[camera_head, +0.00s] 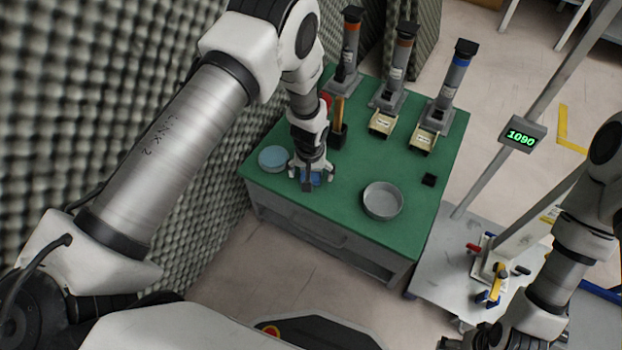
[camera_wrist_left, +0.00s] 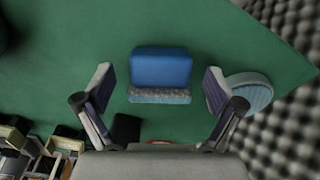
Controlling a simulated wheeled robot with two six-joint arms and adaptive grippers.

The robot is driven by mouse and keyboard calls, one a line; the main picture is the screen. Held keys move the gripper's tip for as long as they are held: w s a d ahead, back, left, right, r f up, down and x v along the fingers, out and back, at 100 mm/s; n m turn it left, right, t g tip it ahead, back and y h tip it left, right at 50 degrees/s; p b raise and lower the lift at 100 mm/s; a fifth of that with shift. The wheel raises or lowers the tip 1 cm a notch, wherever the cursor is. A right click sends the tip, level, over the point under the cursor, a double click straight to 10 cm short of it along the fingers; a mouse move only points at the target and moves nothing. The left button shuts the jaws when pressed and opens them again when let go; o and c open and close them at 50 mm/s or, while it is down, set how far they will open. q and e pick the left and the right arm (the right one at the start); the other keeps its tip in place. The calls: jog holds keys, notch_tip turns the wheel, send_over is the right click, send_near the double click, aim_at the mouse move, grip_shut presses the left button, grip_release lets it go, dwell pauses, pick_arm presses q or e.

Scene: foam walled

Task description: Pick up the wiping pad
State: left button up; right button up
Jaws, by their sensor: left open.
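The wiping pad (camera_wrist_left: 160,68) is a blue block with a grey speckled layer along one side, lying on the green table top. In the left wrist view it sits between my left gripper's (camera_wrist_left: 158,85) two spread fingers, with green showing on both sides, so neither finger appears to touch it. In the head view my left gripper (camera_head: 312,183) points down over the table near its front edge, and only bits of blue pad show between the fingers. My right arm is at the lower right, its gripper largely cut off by the bottom edge.
A light-blue round dish (camera_head: 272,158) lies close left of the left gripper. Several tube dispensers (camera_head: 451,85) stand at the back. A foam wall (camera_head: 110,60) borders the left side.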

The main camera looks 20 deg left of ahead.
pick_arm(q)
jog(key=shift+r, duration=0.1)
jog(key=c, duration=1.3)
notch_tip(320, 180, up, 10)
jog(key=p, duration=0.4)
jog(key=shift+f, duration=0.2)
jog(key=shift+c, duration=0.2)
jog(key=shift+r, duration=0.2)
